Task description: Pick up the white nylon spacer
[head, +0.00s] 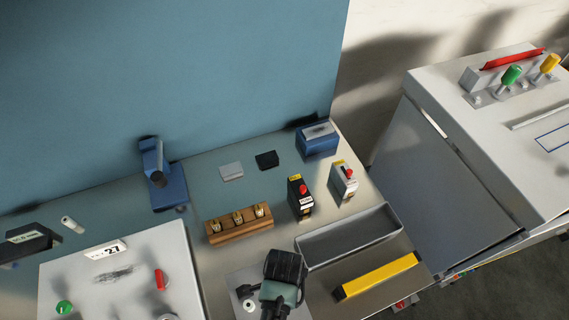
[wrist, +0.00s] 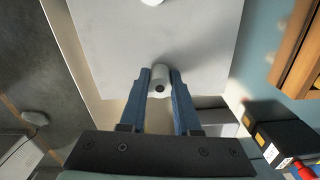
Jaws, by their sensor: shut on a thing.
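The white nylon spacer (wrist: 160,82) is between the two blue fingers of my gripper (wrist: 159,88) in the wrist view. Whether the spacer touches the plate, I cannot tell. A second white round piece (wrist: 152,2) is cut off at the top of the wrist view.
The pale plate (wrist: 110,45) lies under the fingers. A wooden block (head: 240,223) with brass pieces, a black box with a red button (head: 300,197), a grey tray (head: 350,236) and a yellow bar (head: 378,275) are close by. A white cylinder (head: 72,224) lies far left.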

